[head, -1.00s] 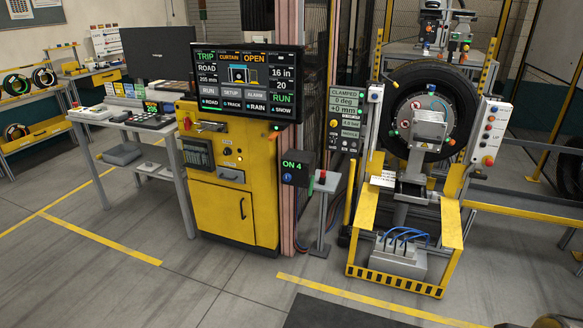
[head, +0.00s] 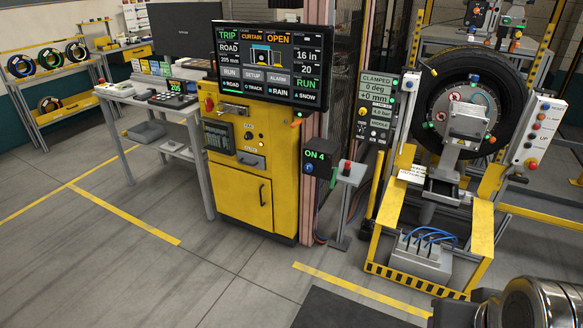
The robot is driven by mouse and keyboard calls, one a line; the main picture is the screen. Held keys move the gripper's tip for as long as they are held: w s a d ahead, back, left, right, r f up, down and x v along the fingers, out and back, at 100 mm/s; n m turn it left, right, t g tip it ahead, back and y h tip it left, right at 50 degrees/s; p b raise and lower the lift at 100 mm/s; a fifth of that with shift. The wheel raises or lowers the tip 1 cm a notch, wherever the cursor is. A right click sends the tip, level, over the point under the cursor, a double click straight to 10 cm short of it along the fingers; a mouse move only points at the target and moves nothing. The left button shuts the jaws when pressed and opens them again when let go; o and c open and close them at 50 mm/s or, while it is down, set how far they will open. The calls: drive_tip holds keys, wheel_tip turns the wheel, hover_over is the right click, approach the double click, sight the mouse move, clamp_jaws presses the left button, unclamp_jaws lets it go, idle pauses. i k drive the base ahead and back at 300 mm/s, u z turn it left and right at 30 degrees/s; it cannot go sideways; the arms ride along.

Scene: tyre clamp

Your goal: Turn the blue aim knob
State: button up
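A small blue knob (head: 309,168) shows on the front of a dark box (head: 319,171) whose green display reads "ON 4". The box stands just right of the yellow cabinet, at mid-height in the head view. The knob is small, and I cannot tell which way it points. A rounded metallic part of my own arm shows at the bottom right corner. My gripper's fingers are not in view, and nothing of mine is near the knob.
A post with a red button (head: 347,167) stands right beside the box. The yellow cabinet (head: 241,194) with its screen (head: 267,62) is on the left. The tyre clamp with a tyre (head: 511,95) is on the right. The floor (head: 240,285) in front is clear.

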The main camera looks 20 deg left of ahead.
sight(308, 168)
drive_tip(key=u, duration=0.4)
drive_tip(key=i, duration=0.7)
drive_tip(key=u, duration=0.85)
drive_tip(key=i, duration=0.65)
drive_tip(key=u, duration=0.75)
drive_tip(key=i, duration=0.7)
drive_tip(key=u, duration=0.35)
